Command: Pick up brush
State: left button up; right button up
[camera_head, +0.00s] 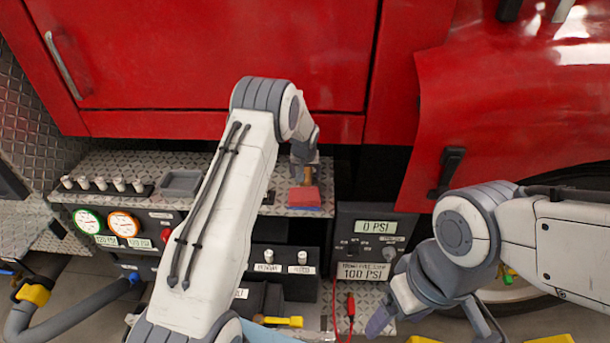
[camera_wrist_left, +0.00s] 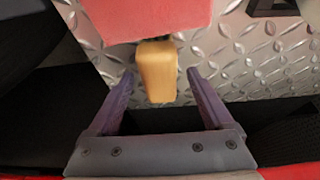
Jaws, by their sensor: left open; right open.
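The brush (camera_head: 304,198) lies on the diamond-plate shelf, with a red head and a short wooden handle. In the left wrist view the yellowish wooden handle (camera_wrist_left: 157,70) points toward my left gripper and the red head (camera_wrist_left: 145,18) is beyond it. My left gripper (camera_wrist_left: 158,80) is open, with one purple finger on each side of the handle's end and gaps between. In the head view my left arm reaches down at the handle and partly hides it. My right gripper (camera_head: 382,318) is open and empty at the lower right, away from the brush.
The shelf holds a grey tray (camera_head: 181,183) and a row of knobs (camera_head: 100,184). Below are gauges (camera_head: 123,224) and a pressure display (camera_head: 376,227). The red truck body (camera_head: 220,55) rises behind the shelf. A red cable (camera_head: 350,306) hangs near my right gripper.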

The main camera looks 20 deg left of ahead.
aim_at(310, 170)
pick_arm(q)
jog(key=shift+f, duration=0.1)
grip_shut()
jog(key=shift+w+r+b, duration=0.1)
jog(key=shift+r+b, duration=0.2)
jog(key=shift+r, duration=0.15)
jog(key=r+b, duration=0.1)
jog(key=r, duration=0.1)
jog(key=d+r+b, duration=0.1)
jog(key=shift+d+r, duration=0.15)
jog(key=shift+r, duration=0.2)
jog(key=s+d+r+b, duration=0.3)
jog(key=d+r, duration=0.3)
jog(key=d, duration=0.4)
jog(key=shift+r, duration=0.2)
